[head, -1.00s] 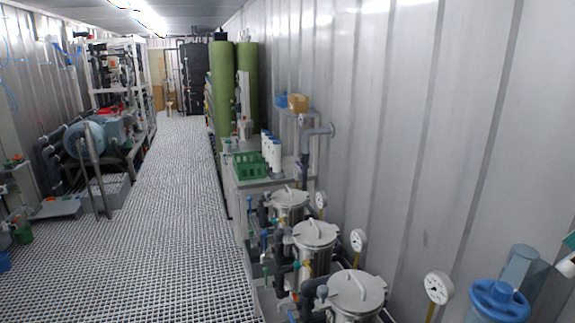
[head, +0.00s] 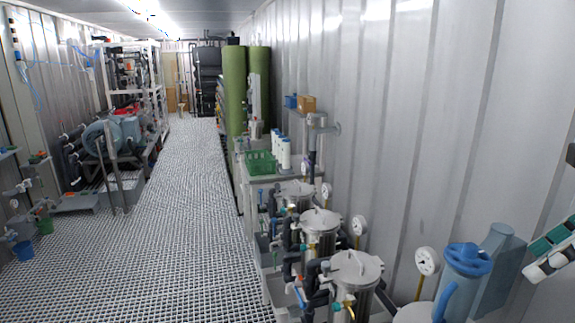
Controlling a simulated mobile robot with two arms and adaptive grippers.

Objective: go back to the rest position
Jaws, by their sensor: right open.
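My right gripper (head: 548,250) shows only in part at the right edge of the head view. I see teal and white pieces with dark patches there, and the rest is cut off. It appears open, with no object seen in it. It is right of a blue-capped canister (head: 470,262) in the picture, and I cannot tell how far apart they are. My left gripper is not in view.
A row of steel lidded vessels (head: 356,267) with gauges stands along the right wall. Behind them are a green basket (head: 260,162) and tall green tanks (head: 235,88). Machinery (head: 105,140) lines the left. The grating floor (head: 170,230) between is clear.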

